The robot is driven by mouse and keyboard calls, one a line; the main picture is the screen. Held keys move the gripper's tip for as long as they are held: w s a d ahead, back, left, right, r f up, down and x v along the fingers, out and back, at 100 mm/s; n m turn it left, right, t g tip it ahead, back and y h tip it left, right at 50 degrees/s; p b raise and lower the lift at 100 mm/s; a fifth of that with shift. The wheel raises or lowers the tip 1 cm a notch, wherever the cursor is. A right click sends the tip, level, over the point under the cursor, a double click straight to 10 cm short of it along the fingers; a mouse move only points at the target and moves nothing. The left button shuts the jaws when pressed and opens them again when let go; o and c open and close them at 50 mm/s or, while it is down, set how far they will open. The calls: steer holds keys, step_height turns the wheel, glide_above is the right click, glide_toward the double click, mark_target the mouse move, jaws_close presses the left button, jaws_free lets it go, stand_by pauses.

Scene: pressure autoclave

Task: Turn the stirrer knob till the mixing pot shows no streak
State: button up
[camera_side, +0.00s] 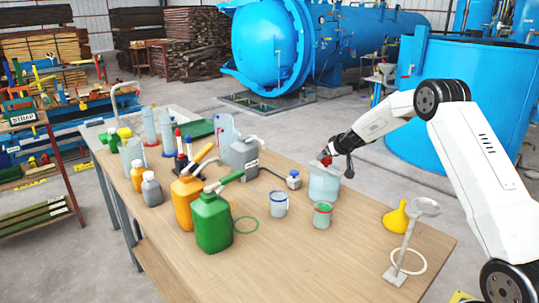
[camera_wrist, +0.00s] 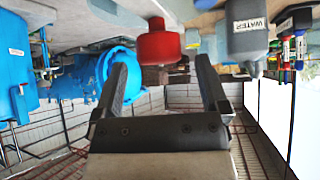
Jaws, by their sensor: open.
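The mixing pot (camera_side: 324,184) is a pale, translucent, bluish vessel upright on the wooden table; I cannot make out a streak in it at this size. The red stirrer knob (camera_side: 326,159) sits at its top. My gripper (camera_side: 334,152) is at the knob, coming from the right, and partly hides it. In the wrist view the picture is upside down; the red knob (camera_wrist: 160,44) shows between and just beyond the open fingers of my gripper (camera_wrist: 163,66), with a gap on both sides. The pot is mostly out of that view.
A yellow funnel (camera_side: 396,218) and a ring stand (camera_side: 408,240) are at right. Orange (camera_side: 186,203), green (camera_side: 212,224) and grey (camera_side: 243,158) jugs stand left.

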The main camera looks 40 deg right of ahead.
mark_target(330, 164)
steer(key=shift+v, duration=2.8)
steer(key=shift+s+d+f+n+y, duration=0.25)
steer(key=shift+f+n+y, duration=0.3)
steer(key=shift+f, duration=0.2)
steer(key=shift+s+d+f+n+y, duration=0.1)
steer(key=shift+d+f+n+y, duration=0.1)
steer(key=shift+f+n+y, duration=0.4)
steer(key=shift+s+d+f+n+t+y, duration=0.15)
steer(key=shift+d+f+n+t+y, duration=0.15)
steer(key=shift+f+n+t+y, duration=0.45)
steer(key=shift+s+d+n+t+y, duration=0.1)
steer(key=shift+d+n+t+y, duration=0.15)
steer(key=shift+d+n+y, duration=0.45)
steer(key=shift+s+d+r+n+t+y, duration=0.15)
steer(key=shift+d+r+n+t+y, duration=0.15)
steer(key=shift+n+t+y, duration=0.25)
steer(key=shift+s+d+r+n+t+y, duration=0.1)
steer(key=shift+d+r+n+t+y, duration=0.25)
steer(key=shift+t, duration=0.3)
steer(key=shift+w+a+f, duration=0.1)
steer(key=shift+f, duration=0.1)
steer(key=shift+x, duration=3.8)
